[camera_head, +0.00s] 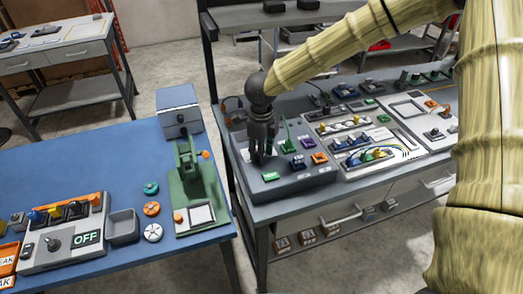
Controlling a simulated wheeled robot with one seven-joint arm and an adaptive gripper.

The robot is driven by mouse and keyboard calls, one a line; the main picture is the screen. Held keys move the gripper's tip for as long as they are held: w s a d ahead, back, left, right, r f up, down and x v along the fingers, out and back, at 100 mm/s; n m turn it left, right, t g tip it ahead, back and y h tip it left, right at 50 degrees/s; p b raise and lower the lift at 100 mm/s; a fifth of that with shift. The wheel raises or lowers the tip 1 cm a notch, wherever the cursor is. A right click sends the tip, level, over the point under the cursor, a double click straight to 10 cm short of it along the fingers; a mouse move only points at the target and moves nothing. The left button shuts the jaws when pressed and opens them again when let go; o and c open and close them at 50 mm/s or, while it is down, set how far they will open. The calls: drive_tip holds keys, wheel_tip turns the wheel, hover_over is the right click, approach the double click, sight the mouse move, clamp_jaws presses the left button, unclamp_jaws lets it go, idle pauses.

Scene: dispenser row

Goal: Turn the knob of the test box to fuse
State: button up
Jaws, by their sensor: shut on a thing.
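The dark grey box (303,183) under my gripper, which I take to be the test box, sits at the near left of the right-hand bench. Its sloped top carries a green label (270,176), purple and orange pieces and a green lever. My gripper (262,158) points down over the left part of this top. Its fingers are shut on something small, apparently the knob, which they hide. The knob's pointer and the markings around it cannot be read.
A blue-topped table (110,165) at left holds a green press (190,190), a grey bin (123,226) and another knobbed box with an OFF sign (87,238). White panels with coloured parts (360,148) stand right of my gripper. A gap separates table and bench.

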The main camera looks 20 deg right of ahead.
drive_tip(key=m+p, duration=0.1)
drive_tip(key=m, duration=0.2)
drive_tip(key=shift+r, duration=0.1)
drive_tip(key=m+p, duration=0.1)
drive_tip(key=m, duration=0.4)
idle(0.5)
drive_tip(key=o, duration=1)
drive_tip(key=shift+o, duration=0.2)
wheel_tip(320, 180, up, 12)
idle(0.4)
